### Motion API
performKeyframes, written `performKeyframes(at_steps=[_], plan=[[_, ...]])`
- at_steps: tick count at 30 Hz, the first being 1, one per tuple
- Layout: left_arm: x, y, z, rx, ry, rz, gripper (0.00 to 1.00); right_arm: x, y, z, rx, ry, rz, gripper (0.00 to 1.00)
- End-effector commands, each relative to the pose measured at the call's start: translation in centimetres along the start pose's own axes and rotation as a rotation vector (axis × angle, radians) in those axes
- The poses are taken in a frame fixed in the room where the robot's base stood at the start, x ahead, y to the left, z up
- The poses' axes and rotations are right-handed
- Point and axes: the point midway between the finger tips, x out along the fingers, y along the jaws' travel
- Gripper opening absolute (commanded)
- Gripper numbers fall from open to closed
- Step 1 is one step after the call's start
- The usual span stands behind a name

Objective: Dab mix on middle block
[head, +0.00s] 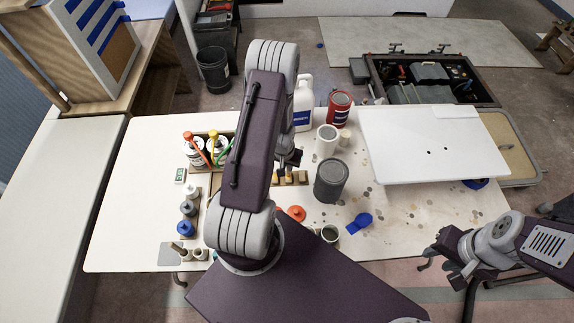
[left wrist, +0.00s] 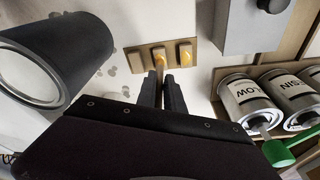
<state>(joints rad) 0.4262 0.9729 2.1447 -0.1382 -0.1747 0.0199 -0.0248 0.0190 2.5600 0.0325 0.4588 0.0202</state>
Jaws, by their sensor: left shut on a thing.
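Orange-yellow mix shows on the right block and at the middle block. My left gripper (left wrist: 168,88) is shut on a thin wooden stick (left wrist: 159,71) whose tip overlaps the middle block; I cannot tell whether it touches. In the head view my left gripper (head: 290,158) is partly hidden by my arm, just above the blocks (head: 291,178). My right gripper (head: 455,266) is off the table's front right edge.
A dark grey can (head: 331,181) stands right of the blocks. Labelled cans (left wrist: 247,101) stand in a wooden rack to the left. A small cup (head: 329,234), an orange lid (head: 296,213) and a blue scoop (head: 360,222) lie nearer. A white panel (head: 430,145) covers the right.

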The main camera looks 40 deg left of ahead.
Motion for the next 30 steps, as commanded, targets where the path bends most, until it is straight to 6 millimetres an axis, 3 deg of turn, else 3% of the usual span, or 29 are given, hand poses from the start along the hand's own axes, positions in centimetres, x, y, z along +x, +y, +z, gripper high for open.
performKeyframes(at_steps=[22,30], plan=[[-6.7,0.0,-1.3,0.0,-0.001,0.0,0.0,-6.0,-0.1,-0.6,0.0,0.0,0.0,0.36],[-6.8,0.0,-1.3,0.0,-0.001,0.0,0.0,-6.1,-0.1,-0.6,0.0,0.0,0.0,0.36]])
